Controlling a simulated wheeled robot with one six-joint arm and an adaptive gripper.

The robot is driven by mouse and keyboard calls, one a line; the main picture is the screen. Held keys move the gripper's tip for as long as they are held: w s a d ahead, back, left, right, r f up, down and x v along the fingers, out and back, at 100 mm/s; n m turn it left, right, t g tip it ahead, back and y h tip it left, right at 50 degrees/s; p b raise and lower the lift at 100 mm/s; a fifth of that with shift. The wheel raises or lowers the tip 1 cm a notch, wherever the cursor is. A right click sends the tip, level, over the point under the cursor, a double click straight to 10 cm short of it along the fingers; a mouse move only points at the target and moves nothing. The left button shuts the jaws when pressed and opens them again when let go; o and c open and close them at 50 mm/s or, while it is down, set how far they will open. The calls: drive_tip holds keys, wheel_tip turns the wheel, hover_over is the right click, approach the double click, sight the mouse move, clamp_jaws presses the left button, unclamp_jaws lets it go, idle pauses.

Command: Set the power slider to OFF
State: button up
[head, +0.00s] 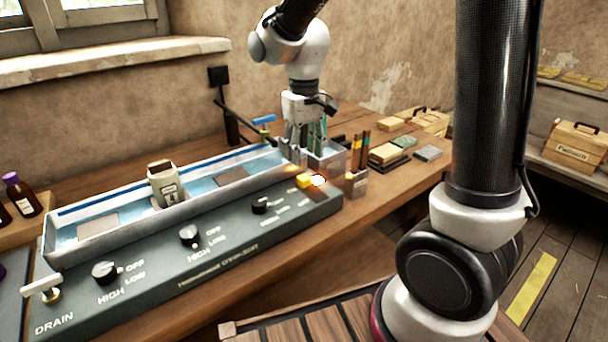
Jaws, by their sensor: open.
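My gripper (296,156) hangs fingers down behind and slightly above the yellow knob, near the right end of the trough. It is open, and no object shows between its fingers. It appears apart from the knob, though the exact gap is hard to judge.
Three black dials (190,235) marked OFF, HIGH and LOW line the panel. A white drain handle (42,286) is at its left end. Behind lies a water trough (105,225) with a grey container (163,185). A small tool holder (356,183) stands right of the panel.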

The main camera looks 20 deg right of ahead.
sight(304, 177)
wheel_tip(304, 177, down, 7)
drive_tip(key=shift+f, duration=0.2)
clamp_jaws()
idle(0.3)
